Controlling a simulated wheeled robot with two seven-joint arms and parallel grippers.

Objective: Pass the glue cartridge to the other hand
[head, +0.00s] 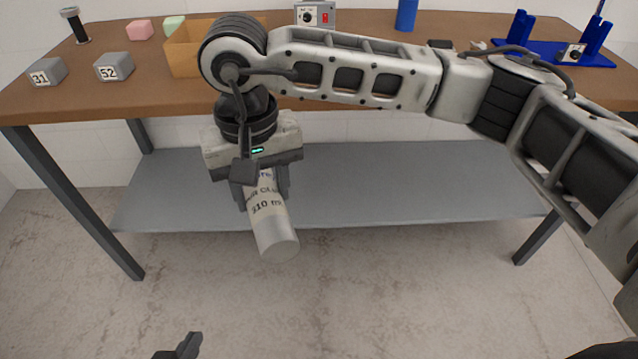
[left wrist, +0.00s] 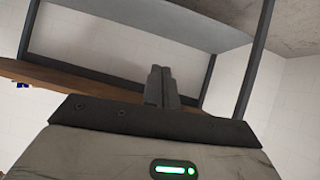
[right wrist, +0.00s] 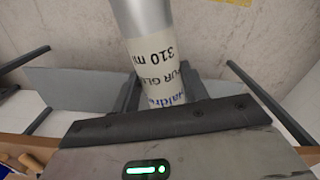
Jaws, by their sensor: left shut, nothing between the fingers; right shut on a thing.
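The glue cartridge (head: 271,222) is a white and grey cylinder with a printed label. My right gripper (head: 264,192) is shut on it, and the cartridge tilts downward in front of the table's lower shelf. In the right wrist view the cartridge (right wrist: 158,60) sits between the fingers (right wrist: 162,90), its label reading 310 ml; its other end is hidden by the gripper. My left gripper (head: 190,344) shows only in part at the bottom edge of the head view, below and left of the cartridge and apart from it. In the left wrist view its fingers (left wrist: 161,85) are together and empty.
A wooden table (head: 110,92) with a grey lower shelf (head: 400,185) stands ahead. On its top are grey blocks numbered 31 (head: 46,72) and 52 (head: 114,67), a cardboard box (head: 183,52), a blue cylinder (head: 406,14) and a blue fixture (head: 540,52). The floor in front is clear.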

